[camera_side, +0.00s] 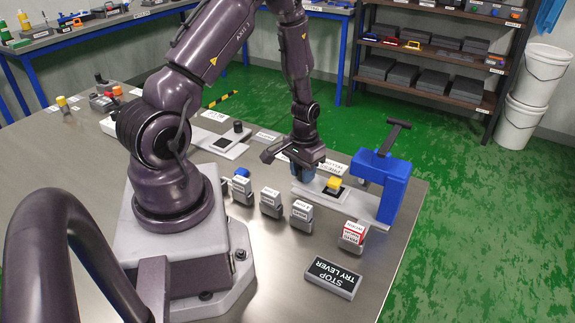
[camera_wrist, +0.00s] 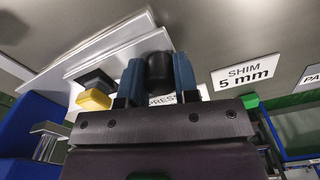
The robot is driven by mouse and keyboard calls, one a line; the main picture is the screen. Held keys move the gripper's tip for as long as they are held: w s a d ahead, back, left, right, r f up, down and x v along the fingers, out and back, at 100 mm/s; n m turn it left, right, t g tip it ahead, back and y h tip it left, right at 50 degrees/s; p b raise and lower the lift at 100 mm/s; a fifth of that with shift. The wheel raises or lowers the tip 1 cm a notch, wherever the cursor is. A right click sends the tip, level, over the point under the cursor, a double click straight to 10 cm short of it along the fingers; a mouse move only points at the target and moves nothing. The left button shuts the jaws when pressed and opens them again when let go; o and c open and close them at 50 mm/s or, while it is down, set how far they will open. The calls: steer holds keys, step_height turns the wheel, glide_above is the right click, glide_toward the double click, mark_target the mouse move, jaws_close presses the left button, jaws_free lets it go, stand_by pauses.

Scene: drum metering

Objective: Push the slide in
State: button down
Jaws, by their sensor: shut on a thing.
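My gripper (camera_side: 301,172) is low over the left end of a pale flat slide at the press. In the wrist view my gripper (camera_wrist: 158,78) has its two blue fingers shut on the slide's black knob (camera_wrist: 158,66), one on each side. The slide (camera_wrist: 112,57) runs away as a pale plate. A yellow block (camera_side: 334,183) sits at a black pad (camera_wrist: 96,77) on it, between my gripper and the blue press (camera_side: 390,183). The block also shows in the wrist view (camera_wrist: 93,100). In the side view my fingers hide the knob.
Several grey labelled blocks (camera_side: 271,203) stand in front of the slide. Another pale rail with a black knob (camera_side: 238,127) lies behind, to the left. A "SHIM 5 mm" label (camera_wrist: 247,75) lies right in the wrist view.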

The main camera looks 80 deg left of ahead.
mark_target(312, 183)
steer(key=shift+w+d, duration=0.95)
steer(key=shift+w, duration=0.1)
steer(key=c, duration=0.9)
jaws_free()
steer(key=shift+o, duration=0.2)
step_height(312, 183, up, 13)
